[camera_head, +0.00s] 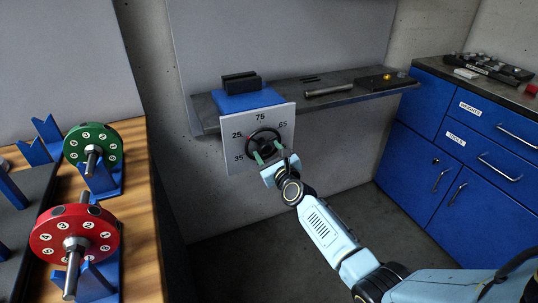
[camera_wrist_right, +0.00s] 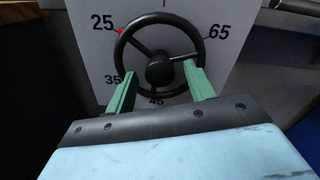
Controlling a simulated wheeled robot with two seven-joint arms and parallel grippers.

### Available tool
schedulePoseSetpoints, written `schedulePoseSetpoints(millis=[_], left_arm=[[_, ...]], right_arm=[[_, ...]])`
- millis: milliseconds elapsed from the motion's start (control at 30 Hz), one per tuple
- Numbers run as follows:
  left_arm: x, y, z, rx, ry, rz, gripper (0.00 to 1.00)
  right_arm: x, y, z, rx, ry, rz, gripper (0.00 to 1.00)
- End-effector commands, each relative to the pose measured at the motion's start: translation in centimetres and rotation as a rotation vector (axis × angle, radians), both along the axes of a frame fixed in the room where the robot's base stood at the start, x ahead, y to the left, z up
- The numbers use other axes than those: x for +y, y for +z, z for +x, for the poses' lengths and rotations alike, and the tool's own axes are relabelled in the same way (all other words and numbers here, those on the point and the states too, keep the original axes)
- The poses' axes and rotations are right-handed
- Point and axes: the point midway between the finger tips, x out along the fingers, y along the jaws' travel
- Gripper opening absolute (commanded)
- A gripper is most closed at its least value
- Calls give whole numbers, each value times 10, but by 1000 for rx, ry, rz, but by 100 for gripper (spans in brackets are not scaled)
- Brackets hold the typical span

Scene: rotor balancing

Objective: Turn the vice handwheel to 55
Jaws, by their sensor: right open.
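The black vice handwheel (camera_head: 264,142) sits in front of a white dial plate (camera_head: 234,157) marked 25, 35, 65 and 75 in the head view. It also shows in the right wrist view (camera_wrist_right: 160,67), where 45 can be read below it. A small red mark on the wheel's rim (camera_wrist_right: 121,32) is beside the 25. The blue vice with dark jaws (camera_head: 241,83) is on the shelf behind the plate. My right gripper (camera_head: 268,155) is open, its green fingers at the lower left and lower right of the rim. Whether they touch it I cannot tell. My left gripper is out of view.
A dark shelf (camera_head: 345,92) carries a metal cylinder (camera_head: 329,90) and a small black tray (camera_head: 387,81). Blue cabinets (camera_head: 455,150) stand at right. A wooden table (camera_head: 135,215) at left holds green (camera_head: 106,133) and red (camera_head: 99,219) rotors. The floor between is clear.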

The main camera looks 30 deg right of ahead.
Motion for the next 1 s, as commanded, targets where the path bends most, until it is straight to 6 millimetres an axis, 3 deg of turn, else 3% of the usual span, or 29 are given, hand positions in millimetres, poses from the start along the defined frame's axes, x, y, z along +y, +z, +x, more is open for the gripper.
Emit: schedulePoseSetpoints(millis=[233, 600, 1000], left_arm=[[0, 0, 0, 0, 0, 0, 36], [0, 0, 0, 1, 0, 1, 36], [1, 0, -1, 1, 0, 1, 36]], right_arm=[[0, 0, 0, 0, 0, 0, 54], [0, 0, 0, 1, 0, 0, 9], [0, 0, 0, 6, 0, -94, 9]])
